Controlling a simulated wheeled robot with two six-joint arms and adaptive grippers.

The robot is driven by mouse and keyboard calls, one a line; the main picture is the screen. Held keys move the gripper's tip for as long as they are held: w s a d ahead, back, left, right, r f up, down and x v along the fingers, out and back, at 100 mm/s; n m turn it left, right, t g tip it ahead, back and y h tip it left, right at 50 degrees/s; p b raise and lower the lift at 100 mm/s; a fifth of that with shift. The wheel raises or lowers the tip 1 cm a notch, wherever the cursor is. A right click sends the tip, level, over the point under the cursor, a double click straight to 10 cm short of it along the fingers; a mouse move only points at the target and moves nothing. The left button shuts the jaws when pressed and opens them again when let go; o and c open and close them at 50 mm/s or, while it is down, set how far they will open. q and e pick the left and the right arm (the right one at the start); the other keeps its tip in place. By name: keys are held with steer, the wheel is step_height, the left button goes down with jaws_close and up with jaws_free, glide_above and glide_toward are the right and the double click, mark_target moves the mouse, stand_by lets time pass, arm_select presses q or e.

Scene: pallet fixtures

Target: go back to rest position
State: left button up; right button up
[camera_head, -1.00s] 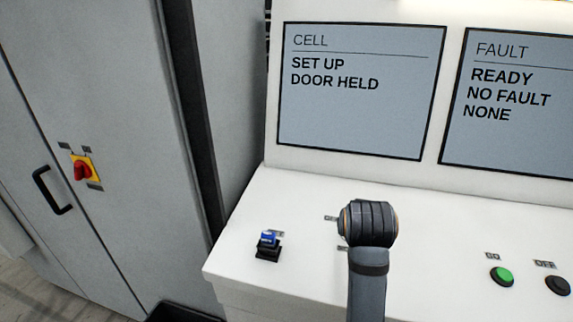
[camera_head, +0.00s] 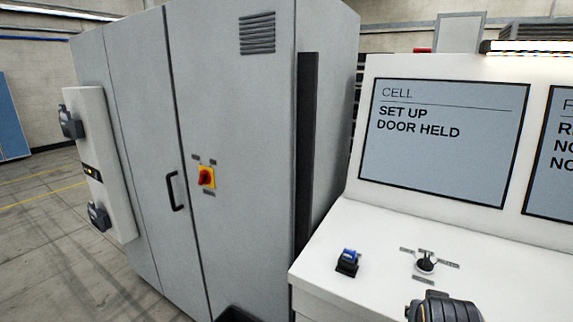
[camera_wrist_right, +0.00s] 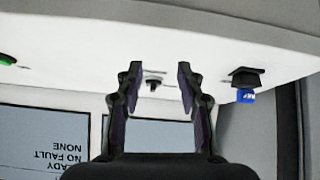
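My right gripper (camera_wrist_right: 160,76) shows in the right wrist view, its two fingers spread apart with nothing between them. A black selector knob (camera_wrist_right: 153,84) on the white console shows beyond the gap, apart from the fingertips. In the head view the selector knob (camera_head: 426,261) stands uncovered on the console top. A dark rounded part of my arm (camera_head: 444,308) shows at the bottom edge of the head view, below the knob. My right gripper's fingers are not visible in the head view. My left gripper is in neither view.
The white console (camera_head: 385,240) carries a blue key switch (camera_head: 347,263) and a screen (camera_head: 445,165) reading "SET UP, DOOR HELD". A grey cabinet (camera_head: 240,120) with a red rotary switch (camera_head: 206,177) stands left. Open floor (camera_head: 50,230) lies further left.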

steer(key=s+a+f+n+g+y, duration=0.2)
steer(key=s+f+n, duration=0.1)
steer(key=s+f, duration=0.55)
steer(key=s+a+f+n+g+y, duration=0.1)
steer(key=s+a+f+n, duration=0.3)
steer(key=f, duration=0.7)
steer(key=s+d+f+m+g, duration=0.1)
steer(key=d+f, duration=0.1)
steer(key=f, duration=1.1)
steer(key=s+d+f+g, duration=0.1)
steer(key=s+d+f, duration=0.15)
steer(key=f, duration=0.95)
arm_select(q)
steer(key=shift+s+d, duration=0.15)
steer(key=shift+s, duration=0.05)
arm_select(e)
steer(key=s+d+f+g, duration=0.1)
steer(key=s+f, duration=1.7)
steer(key=shift+s+d+m+y, duration=0.15)
steer(key=shift+s+m+y, duration=0.1)
steer(key=shift+m+y, duration=0.05)
